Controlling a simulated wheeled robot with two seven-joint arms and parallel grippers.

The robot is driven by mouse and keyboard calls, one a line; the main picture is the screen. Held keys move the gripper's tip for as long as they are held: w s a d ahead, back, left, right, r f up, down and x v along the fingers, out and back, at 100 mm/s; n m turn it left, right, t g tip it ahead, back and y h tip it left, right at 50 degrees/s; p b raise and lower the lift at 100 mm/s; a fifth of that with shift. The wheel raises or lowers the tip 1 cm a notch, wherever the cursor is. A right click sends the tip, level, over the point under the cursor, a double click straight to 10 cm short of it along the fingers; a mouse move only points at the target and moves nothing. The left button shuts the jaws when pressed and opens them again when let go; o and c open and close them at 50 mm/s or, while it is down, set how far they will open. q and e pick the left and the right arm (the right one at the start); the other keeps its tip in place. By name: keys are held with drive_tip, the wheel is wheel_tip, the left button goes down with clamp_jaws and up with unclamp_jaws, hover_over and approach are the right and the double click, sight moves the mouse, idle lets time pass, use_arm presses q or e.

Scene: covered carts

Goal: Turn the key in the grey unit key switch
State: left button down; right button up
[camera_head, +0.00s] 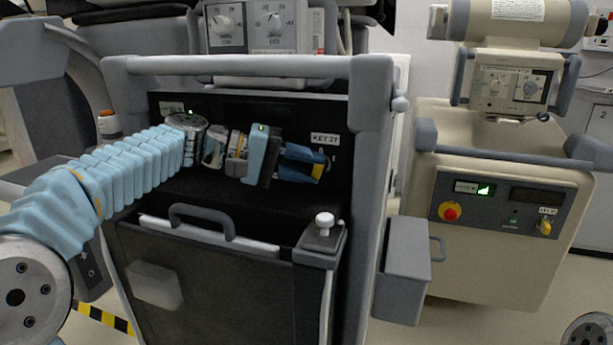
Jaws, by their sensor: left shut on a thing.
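The grey unit (372,180) is a grey-framed cart with a dark recessed panel, left of centre. A white label reading KEY 27 (325,139) marks the key switch at the panel's right side. My left arm reaches in from the left across the panel. My left gripper (322,166) is at the key switch, just below the label, with its jaws shut on the key. The fingers cover the key and most of the switch, so the key's angle cannot be told. My right gripper is out of view.
A top bar (240,66) and side post frame the recess. A grey handle (203,212) and a white knob (324,220) sit below my left arm. A beige unit (495,255) with a red button (450,211) and a yellow key switch (545,227) stands to the right.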

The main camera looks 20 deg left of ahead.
use_arm(q)
drive_tip(key=shift+f, duration=0.1)
idle(0.3)
drive_tip(key=shift+f+h+b, duration=0.3)
drive_tip(key=shift+h+b, duration=0.2)
drive_tip(key=shift+b, duration=0.4)
drive_tip(key=shift+f+n+h+b, duration=0.1)
drive_tip(key=shift+n+h+b, duration=0.35)
drive_tip(key=shift+b, duration=0.7)
drive_tip(key=shift+t+h+b, duration=0.3)
drive_tip(key=shift+t+h, duration=0.05)
drive_tip(key=shift+t, duration=0.05)
drive_tip(key=shift+r, duration=0.2)
drive_tip(key=c, duration=0.8)
unclamp_jaws()
drive_tip(key=shift+o, duration=0.2)
